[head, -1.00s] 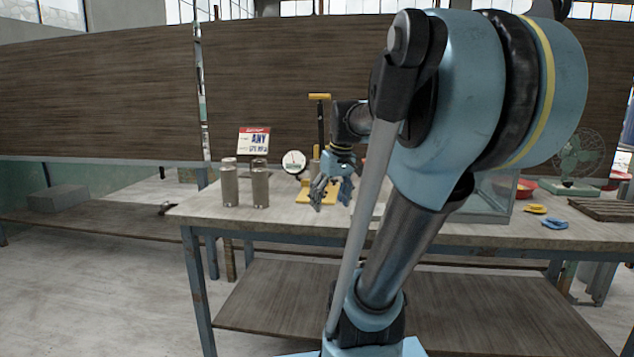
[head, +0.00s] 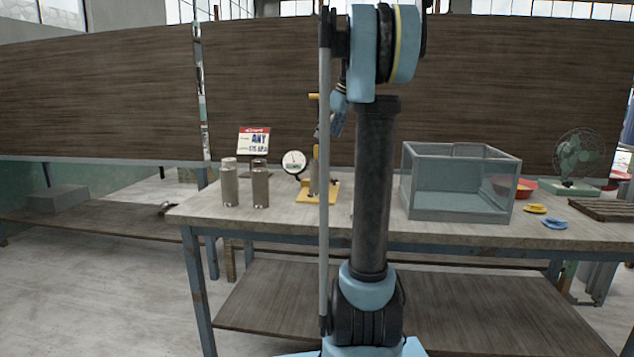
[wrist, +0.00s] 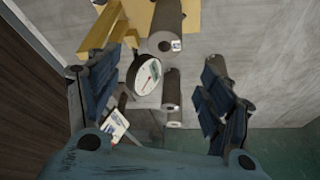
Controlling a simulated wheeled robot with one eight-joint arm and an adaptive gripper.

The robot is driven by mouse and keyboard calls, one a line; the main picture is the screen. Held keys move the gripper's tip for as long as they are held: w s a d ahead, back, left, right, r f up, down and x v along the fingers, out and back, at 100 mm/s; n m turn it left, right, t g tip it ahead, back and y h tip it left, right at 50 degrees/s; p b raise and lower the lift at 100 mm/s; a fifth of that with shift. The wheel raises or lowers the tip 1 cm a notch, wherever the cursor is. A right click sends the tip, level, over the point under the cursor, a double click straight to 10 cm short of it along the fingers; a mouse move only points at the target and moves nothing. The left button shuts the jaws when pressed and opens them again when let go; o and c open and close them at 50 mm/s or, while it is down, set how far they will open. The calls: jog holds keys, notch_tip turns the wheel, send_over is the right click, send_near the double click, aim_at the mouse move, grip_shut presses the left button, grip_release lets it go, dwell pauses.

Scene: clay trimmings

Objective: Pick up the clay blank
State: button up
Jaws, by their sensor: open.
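Several grey-brown cylinders look like clay blanks; I cannot tell which is meant. In the head view a left cylinder (head: 230,184) and a right cylinder (head: 260,185) stand upright on the table. Another cylinder (head: 314,178) stands at the yellow-based press (head: 318,198). The wrist view, looking down, shows one cylinder (wrist: 165,27) over the yellow base, one (wrist: 172,92) between my fingers, and one partly hidden behind the right finger. My gripper (wrist: 160,98) is open and empty, above them. In the head view my arm partly hides it (head: 337,122).
A round dial (head: 294,162) stands beside the press, with a price sign (head: 254,141) behind the cylinders. A glass tank (head: 460,207) stands to the right of my arm. Yellow and blue pieces, red bowls and a green fan (head: 578,160) are farther right. The front table strip is mostly clear.

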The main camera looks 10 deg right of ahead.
aim_at(318, 160)
jog(key=x, duration=1.1)
jog(key=shift+w+a+f, duration=0.1)
jog(key=shift+f, duration=0.1)
jog(key=shift+s+x, duration=0.15)
jog(key=shift+x, duration=1.25)
jog(key=shift+s+x, duration=0.15)
jog(key=shift+x, duration=1.2)
jog(key=shift+f, duration=0.1)
grip_shut()
